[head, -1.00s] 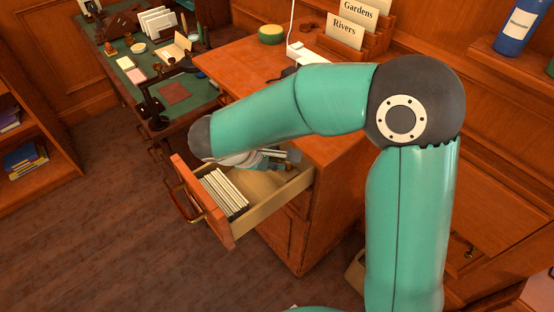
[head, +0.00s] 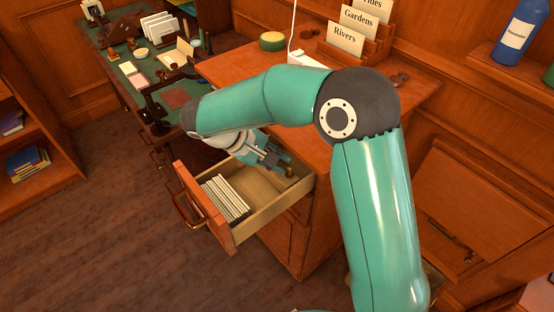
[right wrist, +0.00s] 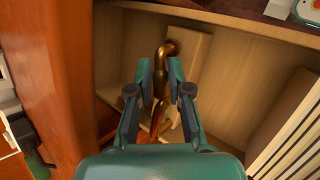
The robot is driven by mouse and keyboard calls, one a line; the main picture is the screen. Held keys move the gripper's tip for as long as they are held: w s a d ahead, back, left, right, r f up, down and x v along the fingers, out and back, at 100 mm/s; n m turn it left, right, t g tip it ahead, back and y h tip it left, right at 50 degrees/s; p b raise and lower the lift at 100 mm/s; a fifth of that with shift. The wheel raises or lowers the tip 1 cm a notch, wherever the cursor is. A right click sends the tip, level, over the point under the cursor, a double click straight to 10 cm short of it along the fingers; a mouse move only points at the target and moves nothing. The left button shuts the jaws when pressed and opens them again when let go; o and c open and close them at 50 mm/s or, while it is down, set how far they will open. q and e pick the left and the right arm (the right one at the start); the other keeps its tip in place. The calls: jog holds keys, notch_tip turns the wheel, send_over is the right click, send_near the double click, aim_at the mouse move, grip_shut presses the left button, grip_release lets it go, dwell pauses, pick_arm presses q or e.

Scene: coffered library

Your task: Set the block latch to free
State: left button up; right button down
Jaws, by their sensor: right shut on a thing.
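The open drawer (head: 247,229) sticks out of the wooden cabinet. My right gripper (head: 280,164) reaches down into its far end. In the right wrist view, my right gripper (right wrist: 160,75) has its fingers on either side of a bent brass lever (right wrist: 168,47) and is shut on it. The lever seems to be the block latch; its lower part is partly hidden by the fingers. A pale wooden plate (right wrist: 193,68), perhaps the block, stands just behind the lever. I cannot tell which setting the latch is in. My left gripper is not in view.
Several upright cards or files (head: 225,197) stand in the drawer's front part. The drawer's brass handle (head: 186,211) faces left. A label rack (head: 350,45) and a green round tin (head: 272,41) stand on the cabinet top. The floor at left is clear.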

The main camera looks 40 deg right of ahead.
jog(key=c, duration=1.1)
grip_release()
jog(key=v, duration=1.2)
jog(key=shift+f, duration=0.1)
